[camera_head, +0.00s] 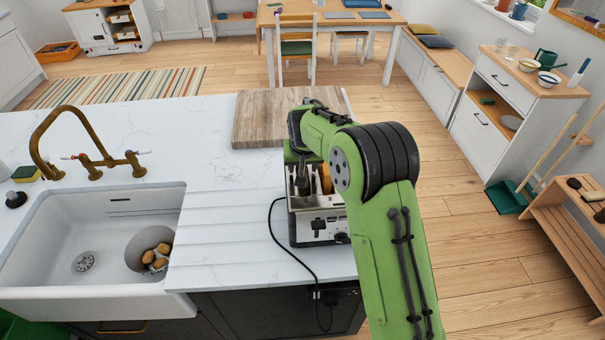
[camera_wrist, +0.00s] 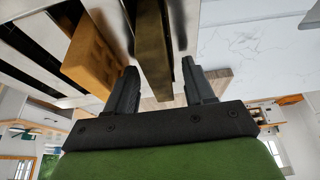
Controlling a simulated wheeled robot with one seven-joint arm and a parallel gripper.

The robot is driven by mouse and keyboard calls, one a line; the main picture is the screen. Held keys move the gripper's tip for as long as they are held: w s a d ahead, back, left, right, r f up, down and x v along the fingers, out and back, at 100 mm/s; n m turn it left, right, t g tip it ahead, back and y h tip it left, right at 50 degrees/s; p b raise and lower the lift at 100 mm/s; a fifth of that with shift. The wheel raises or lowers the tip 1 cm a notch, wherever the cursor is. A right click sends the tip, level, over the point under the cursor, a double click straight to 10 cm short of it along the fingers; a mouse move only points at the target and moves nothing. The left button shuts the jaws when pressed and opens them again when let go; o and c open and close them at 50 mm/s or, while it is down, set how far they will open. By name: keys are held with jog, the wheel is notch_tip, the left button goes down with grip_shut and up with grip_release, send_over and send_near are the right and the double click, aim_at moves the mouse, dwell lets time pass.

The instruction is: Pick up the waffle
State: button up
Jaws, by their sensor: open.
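The toaster (camera_head: 318,226) stands on the white counter near its right end, its top slots facing up. A golden-brown piece, likely the waffle (camera_wrist: 92,55), sits in a slot in the wrist view. A tan-brown edge of it shows beside my gripper in the head view (camera_head: 326,180). My gripper (camera_wrist: 159,66) is open at the toaster's top. The brown piece lies left of the left finger, very close to it. A dark brownish metallic strip (camera_wrist: 153,50) runs between the fingers; I cannot tell whether they touch it. My arm partly hides the toaster.
A wooden board (camera_head: 262,120) lies behind the toaster. The sink (camera_head: 85,235) with a brass tap (camera_head: 90,155) is at left, holding a round container with brown items. A black cord (camera_head: 285,245) hangs over the front edge. The counter between sink and toaster is clear.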

jog(key=shift+s, duration=0.1)
jog(key=shift+f+b, duration=0.3)
jog(key=shift+b, duration=0.05)
jog(key=shift+c, duration=0.4)
grip_shut()
